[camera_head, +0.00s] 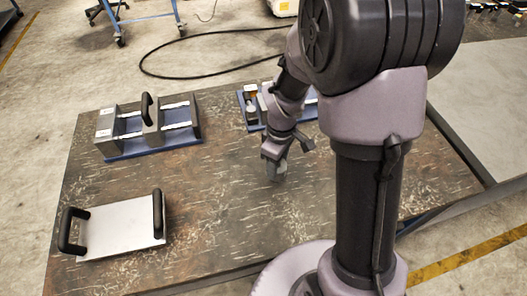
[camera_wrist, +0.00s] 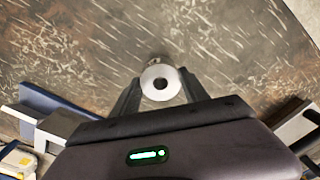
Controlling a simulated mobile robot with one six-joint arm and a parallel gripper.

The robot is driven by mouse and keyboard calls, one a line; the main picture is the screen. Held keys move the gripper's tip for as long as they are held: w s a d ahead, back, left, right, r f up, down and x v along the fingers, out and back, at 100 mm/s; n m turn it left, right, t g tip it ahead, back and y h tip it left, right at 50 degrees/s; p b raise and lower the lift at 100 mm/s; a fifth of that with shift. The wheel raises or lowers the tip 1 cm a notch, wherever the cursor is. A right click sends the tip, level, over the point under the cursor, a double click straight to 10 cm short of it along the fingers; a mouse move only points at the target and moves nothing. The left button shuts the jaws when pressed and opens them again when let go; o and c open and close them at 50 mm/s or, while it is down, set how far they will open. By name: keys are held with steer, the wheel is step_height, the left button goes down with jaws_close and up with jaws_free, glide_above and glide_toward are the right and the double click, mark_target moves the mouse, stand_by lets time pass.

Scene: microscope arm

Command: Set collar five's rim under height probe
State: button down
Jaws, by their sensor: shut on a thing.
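My gripper (camera_head: 274,168) is low over the table, pointing down. It is shut on a small silver ring-shaped collar (camera_wrist: 160,84) with a dark central hole, held between the two fingertips in the wrist view. No number can be read on the collar. In the head view the fingers mostly hide it. Behind my arm stands a small blue-based fixture (camera_head: 242,99) with pale and amber parts, partly covered by the arm. I cannot tell for sure which part is the height probe. The collar is apart from this fixture.
A blue-based fixture (camera_head: 153,150) with grey blocks, pale strips and a black handle stands at the back left. A silver plate (camera_head: 118,228) with two black handles lies at the front left. The brown, scratched table (camera_head: 215,205) is clear around my gripper.

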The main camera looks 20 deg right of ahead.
steer(key=w, duration=0.2)
steer(key=w+a, duration=0.1)
steer(key=w, duration=0.2)
steer(key=w+b, duration=0.1)
steer(key=w, duration=0.1)
steer(key=shift+w+a+f, duration=0.15)
steer(key=shift+w+f, duration=0.1)
steer(key=shift+f, duration=0.15)
step_height(320, 180, down, 4)
steer(key=shift+w+r+b, duration=0.1)
steer(key=shift+r+b, duration=0.05)
steer(key=shift+b, duration=1.05)
steer(key=shift+r, duration=0.15)
steer(key=c, duration=0.6)
jaws_free()
